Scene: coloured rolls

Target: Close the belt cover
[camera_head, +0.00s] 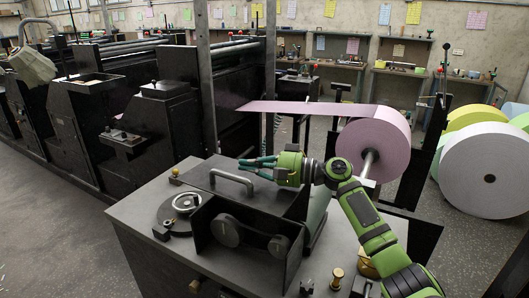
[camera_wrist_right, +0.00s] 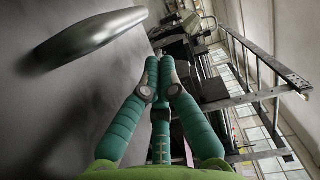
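The belt cover appears to be the dark panel (camera_head: 265,200) with a grey bar handle (camera_head: 232,181), on top of the grey machine cabinet. The black housing in front of it is open, showing a dark belt and pulley (camera_head: 228,230). My right gripper (camera_head: 241,167) is just behind and right of the handle, apart from it, fingers pointing left. In the right wrist view the handle (camera_wrist_right: 90,36) lies left of the teal fingers (camera_wrist_right: 160,62). Their tips look close together with nothing visible between them; how far they are open is unclear. My left gripper is not in view.
A round dial (camera_head: 187,203) and a small brass knob (camera_head: 174,174) stand left of the housing. Brass posts (camera_head: 338,278) stand at the front right. A pink roll (camera_head: 374,145) feeds a web into the black press (camera_head: 180,110) behind. Several large rolls (camera_head: 489,170) stand at right.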

